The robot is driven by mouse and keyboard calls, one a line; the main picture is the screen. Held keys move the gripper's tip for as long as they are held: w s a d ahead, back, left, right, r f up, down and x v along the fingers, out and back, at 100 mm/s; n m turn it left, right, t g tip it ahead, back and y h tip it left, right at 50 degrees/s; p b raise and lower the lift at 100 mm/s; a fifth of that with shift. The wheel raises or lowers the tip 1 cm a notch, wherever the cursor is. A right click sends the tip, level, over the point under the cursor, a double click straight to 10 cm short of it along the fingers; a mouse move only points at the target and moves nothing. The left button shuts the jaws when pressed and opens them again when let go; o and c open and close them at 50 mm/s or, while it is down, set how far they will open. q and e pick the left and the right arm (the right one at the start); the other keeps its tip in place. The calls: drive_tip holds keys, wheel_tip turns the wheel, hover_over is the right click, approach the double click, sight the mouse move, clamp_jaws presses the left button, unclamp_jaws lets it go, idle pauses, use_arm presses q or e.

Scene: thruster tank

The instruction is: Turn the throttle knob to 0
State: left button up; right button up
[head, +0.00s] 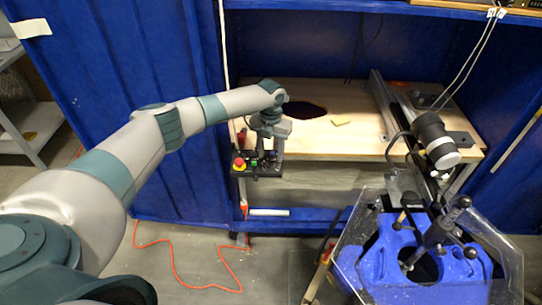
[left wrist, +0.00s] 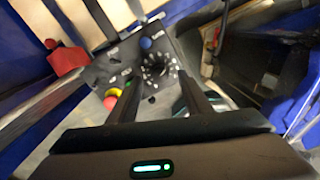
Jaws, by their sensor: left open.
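The throttle knob (left wrist: 156,70) is a dark round dial with white marks around it, on a dark control box (left wrist: 100,72). In the head view the control box (head: 246,173) sits at the left front edge of the wooden bench. My left gripper (left wrist: 158,80) is open, with one finger on each side of the knob in the left wrist view. I cannot tell whether the fingers touch it. In the head view my left gripper (head: 268,150) hangs over the box and hides the knob. The number the knob points to is too small to read. My right gripper is not in view.
A red and yellow stop button (head: 239,163) is at the box's left side, and a blue knob (left wrist: 146,43) sits beyond the dial. The wooden bench (head: 345,142) is mostly clear. A clear tank (head: 505,255) with a blue body stands at the lower right.

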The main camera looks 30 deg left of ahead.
sight(271, 163)
use_arm(q)
drive_tip(key=shift+f, duration=1.5)
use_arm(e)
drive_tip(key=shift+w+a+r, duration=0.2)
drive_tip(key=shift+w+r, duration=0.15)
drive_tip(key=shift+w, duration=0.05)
use_arm(q)
drive_tip(key=shift+c, duration=0.9)
drive_tip(key=c, duration=0.9)
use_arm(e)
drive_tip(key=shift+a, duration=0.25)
